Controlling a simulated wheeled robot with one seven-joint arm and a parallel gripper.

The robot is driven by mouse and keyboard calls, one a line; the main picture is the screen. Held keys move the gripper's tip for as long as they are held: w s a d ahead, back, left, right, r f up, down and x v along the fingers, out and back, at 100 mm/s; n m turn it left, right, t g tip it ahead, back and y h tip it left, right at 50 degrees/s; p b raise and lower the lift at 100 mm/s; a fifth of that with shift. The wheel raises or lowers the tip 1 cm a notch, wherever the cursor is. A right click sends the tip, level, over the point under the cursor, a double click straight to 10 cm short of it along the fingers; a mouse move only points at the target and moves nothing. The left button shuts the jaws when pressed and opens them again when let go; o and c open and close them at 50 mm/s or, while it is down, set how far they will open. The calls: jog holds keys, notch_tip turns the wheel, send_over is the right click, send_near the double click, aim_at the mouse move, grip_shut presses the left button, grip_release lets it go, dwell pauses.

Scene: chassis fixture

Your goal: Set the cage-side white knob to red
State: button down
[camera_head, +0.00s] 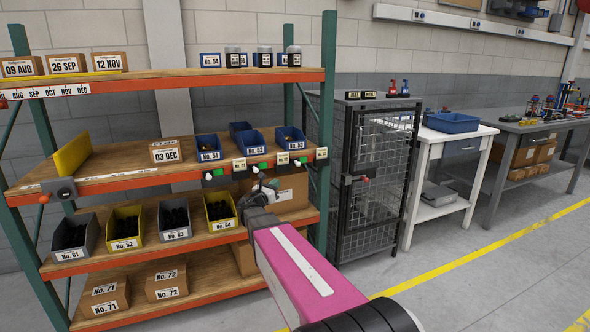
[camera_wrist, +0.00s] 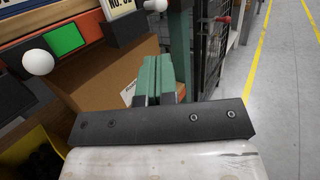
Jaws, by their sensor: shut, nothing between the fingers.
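The shelf front carries several small black switch units with white knobs. In the head view, one white knob (camera_head: 209,177) sits beside a green window (camera_head: 219,172) and another (camera_head: 255,169) beside a second green window (camera_head: 262,166). The cage-side knob is small there. In the wrist view, a white knob (camera_wrist: 38,62) stands by a green window (camera_wrist: 63,40); the knob nearer the cage (camera_wrist: 155,5) is at the top edge, its window out of view. My gripper (camera_head: 264,188) is shut and empty, in front of the shelf and below the knobs; its green fingers show in the wrist view (camera_wrist: 159,78).
A wire cage (camera_head: 378,170) with a red-tipped latch stands right of the shelf. A cardboard box (camera_head: 290,188) is on the shelf behind my gripper. A green shelf post (camera_head: 326,120) rises between the knobs and cage. The floor at right is clear.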

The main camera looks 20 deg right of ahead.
jog(key=shift+d, duration=0.1)
jog(key=x, duration=1.3)
jog(key=shift+w+d, duration=0.25)
jog(key=shift+d, duration=0.05)
jog(key=shift+d, duration=2.45)
jog(key=v, duration=1.4)
jog(key=shift+w+a, duration=0.1)
